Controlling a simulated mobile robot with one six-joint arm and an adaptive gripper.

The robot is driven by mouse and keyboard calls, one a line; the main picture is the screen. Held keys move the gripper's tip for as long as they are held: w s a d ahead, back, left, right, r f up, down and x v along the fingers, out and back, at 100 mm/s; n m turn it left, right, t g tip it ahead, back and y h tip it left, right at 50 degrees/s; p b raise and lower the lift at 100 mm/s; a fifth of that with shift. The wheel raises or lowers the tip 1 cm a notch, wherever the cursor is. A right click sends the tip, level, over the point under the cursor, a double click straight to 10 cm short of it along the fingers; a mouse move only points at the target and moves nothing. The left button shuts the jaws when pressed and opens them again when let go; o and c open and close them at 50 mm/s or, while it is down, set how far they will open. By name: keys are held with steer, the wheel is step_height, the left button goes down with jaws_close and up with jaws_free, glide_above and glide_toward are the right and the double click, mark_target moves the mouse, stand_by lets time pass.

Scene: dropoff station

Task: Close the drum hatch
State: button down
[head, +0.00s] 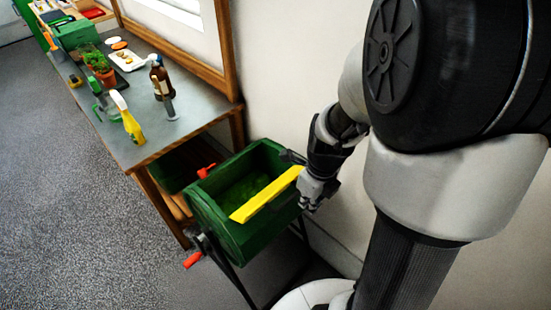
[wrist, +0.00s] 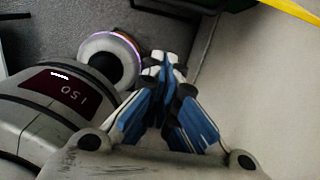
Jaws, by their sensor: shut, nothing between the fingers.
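The green drum (head: 215,215) stands on a dark frame beside the table, and its top opening is uncovered, with green material visible inside. A yellow bar (head: 268,194), which looks like the hatch's edge or handle, runs slantwise along the right side of the opening. It also shows at the top right corner of the wrist view (wrist: 292,10). My gripper (head: 310,203) is just right of the bar's upper end; I cannot tell whether they touch. In the wrist view my gripper (wrist: 163,68) is shut and empty, with its fingertips below and left of the yellow bar.
A red latch (head: 206,170) and a red crank handle (head: 193,259) stick out from the drum's left side. The table (head: 150,146) behind holds a yellow spray bottle (head: 127,117), a brown bottle (head: 160,77) and plants. The wall is close behind my gripper. Open floor lies left.

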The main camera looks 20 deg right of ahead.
step_height(320, 180, down, 10)
steer(key=w+b, duration=0.1)
steer(key=b, duration=0.4)
steer(key=shift+w+a+r, duration=0.4)
steer(key=shift+w+r, duration=0.2)
steer(key=shift+w, duration=0.2)
steer(key=shift+w+a+r, duration=0.35)
steer(key=shift+w+r, duration=0.2)
steer(key=shift+w, duration=0.25)
